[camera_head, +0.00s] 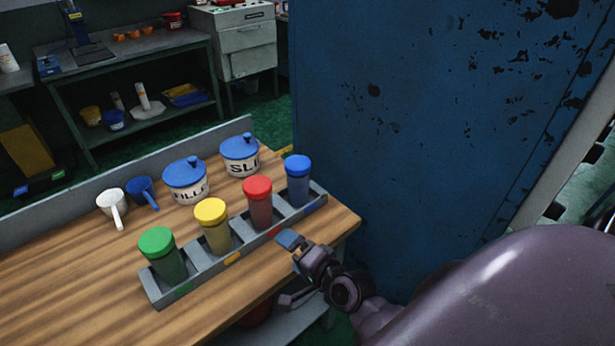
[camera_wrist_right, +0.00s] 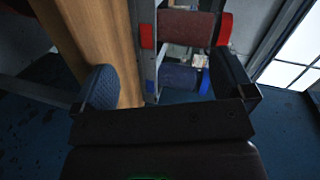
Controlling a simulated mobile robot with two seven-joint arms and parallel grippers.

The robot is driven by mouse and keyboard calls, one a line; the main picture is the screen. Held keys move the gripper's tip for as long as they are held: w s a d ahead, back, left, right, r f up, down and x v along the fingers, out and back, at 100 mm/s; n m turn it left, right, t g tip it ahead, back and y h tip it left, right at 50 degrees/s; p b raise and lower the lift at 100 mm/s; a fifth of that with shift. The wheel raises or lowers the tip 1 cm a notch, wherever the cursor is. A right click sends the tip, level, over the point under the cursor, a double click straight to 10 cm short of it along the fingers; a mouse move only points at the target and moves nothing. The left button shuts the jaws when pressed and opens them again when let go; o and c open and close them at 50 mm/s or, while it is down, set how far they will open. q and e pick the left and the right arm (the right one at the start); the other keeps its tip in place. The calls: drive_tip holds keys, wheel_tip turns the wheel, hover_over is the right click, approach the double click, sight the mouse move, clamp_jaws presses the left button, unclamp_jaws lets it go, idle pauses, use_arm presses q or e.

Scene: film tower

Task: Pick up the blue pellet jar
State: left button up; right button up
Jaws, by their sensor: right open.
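The blue pellet jar (camera_head: 298,182) stands upright in the far right slot of a grey rack (camera_head: 218,264), its blue lid on top. It also shows in the right wrist view (camera_wrist_right: 180,78), lying sideways in the picture, between my fingers in the image but beyond them. My right gripper (camera_head: 288,268) is open and empty at the front right edge of the table, in front of the rack and apart from the jar. Its two fingers show in the right wrist view (camera_wrist_right: 168,86). My left gripper is not in view.
A red jar (camera_head: 259,203), yellow jar (camera_head: 214,228) and green jar (camera_head: 163,257) fill the other slots. Two blue-lidded pots (camera_head: 186,183), a white scoop (camera_head: 112,204) and a blue scoop (camera_head: 142,190) stand behind. A blue metal panel (camera_head: 420,130) rises just right of the table.

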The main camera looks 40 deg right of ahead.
drive_tip(key=w+d+r+m+t+h+p, duration=0.1)
drive_tip(key=w+d+r+m+t+h, duration=0.35)
drive_tip(key=m, duration=0.95)
drive_tip(key=m+g+h, duration=0.4)
drive_tip(key=m+h, duration=0.2)
drive_tip(key=m, duration=0.7)
approach(300, 189)
drive_tip(key=x, duration=0.2)
drive_tip(key=shift+w+d+t+p, duration=0.15)
drive_tip(key=shift+w+t+p, duration=0.15)
drive_tip(key=shift+p, duration=0.1)
drive_tip(key=shift+h, duration=0.25)
drive_tip(key=x, duration=0.5)
drive_tip(key=shift+w+d+f, duration=0.15)
drive_tip(key=shift+w+d, duration=0.05)
drive_tip(key=shift+w, duration=0.1)
drive_tip(key=x, duration=0.4)
drive_tip(key=shift+w+f, duration=0.15)
drive_tip(key=shift+f, duration=0.05)
drive_tip(key=shift+w+d, duration=0.1)
drive_tip(key=shift+w, duration=0.15)
